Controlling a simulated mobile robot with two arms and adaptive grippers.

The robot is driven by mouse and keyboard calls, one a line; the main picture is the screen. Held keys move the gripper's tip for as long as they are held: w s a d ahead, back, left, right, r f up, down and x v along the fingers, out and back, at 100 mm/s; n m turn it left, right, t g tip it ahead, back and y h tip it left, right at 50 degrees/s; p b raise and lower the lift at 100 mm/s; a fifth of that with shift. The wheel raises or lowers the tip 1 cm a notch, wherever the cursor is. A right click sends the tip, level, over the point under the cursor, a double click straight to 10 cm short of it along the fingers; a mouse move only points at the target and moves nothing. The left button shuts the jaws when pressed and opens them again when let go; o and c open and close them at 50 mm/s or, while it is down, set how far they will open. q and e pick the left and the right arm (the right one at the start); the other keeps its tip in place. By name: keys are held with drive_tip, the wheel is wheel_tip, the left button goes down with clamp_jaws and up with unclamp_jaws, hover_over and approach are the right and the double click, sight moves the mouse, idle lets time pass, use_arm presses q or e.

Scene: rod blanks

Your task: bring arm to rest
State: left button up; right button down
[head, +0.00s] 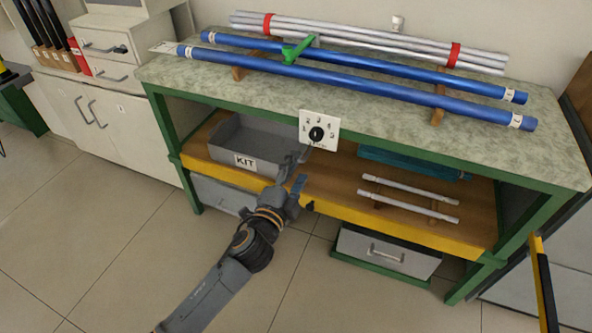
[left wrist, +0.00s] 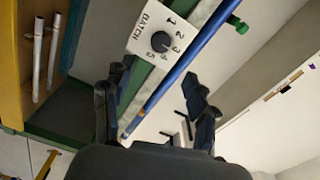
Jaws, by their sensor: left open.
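My left arm comes in from the bottom of the head view. Its gripper (head: 300,170) is open and empty, in front of the bench's lower shelf, beside the grey KIT bin and below the white dial plate (head: 319,131). In the left wrist view the two fingers (left wrist: 157,78) stand apart with nothing held between them. The dial plate, marked BATCH with numbers, shows beyond them (left wrist: 160,42). My right gripper is in neither view.
The green-framed bench (head: 163,125) carries two blue rods (head: 350,80) and a bundle of pale rods (head: 370,38) with red bands. The KIT bin (head: 245,160) and two short pale rods (head: 410,190) sit on the lower shelf (head: 340,203). The floor (head: 110,255) at left is clear.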

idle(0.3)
use_arm(q)
drive_tip(key=s+a+f+n+g+y, duration=0.2)
drive_tip(key=s+a+f+n, duration=0.15)
drive_tip(key=f, duration=0.45)
drive_tip(key=s+a+f+n+g+y, duration=0.1)
drive_tip(key=s+a+f+n+g, duration=0.2)
drive_tip(key=f, duration=0.4)
drive_tip(key=s+a+f+n+g+y, duration=0.2)
drive_tip(key=s+a+f+n, duration=0.15)
drive_tip(key=f, duration=0.45)
drive_tip(key=s+a+f+n+g, duration=0.4)
drive_tip(key=s+a+f, duration=0.1)
drive_tip(key=s+f, duration=0.6)
drive_tip(key=s+a+f+n+g+p, duration=0.1)
drive_tip(key=s+a+f+g+p, duration=0.1)
drive_tip(key=s+p, duration=0.6)
drive_tip(key=s+a+f+n+g+p, duration=0.1)
drive_tip(key=s+p, duration=0.7)
drive_tip(key=s, duration=1.3)
wheel_tip(320, 180, down, 3)
drive_tip(key=shift+s+a+r+g+y+p, duration=0.1)
drive_tip(key=shift+s+a+g+y+p, duration=0.2)
drive_tip(key=shift+a+g, duration=0.6)
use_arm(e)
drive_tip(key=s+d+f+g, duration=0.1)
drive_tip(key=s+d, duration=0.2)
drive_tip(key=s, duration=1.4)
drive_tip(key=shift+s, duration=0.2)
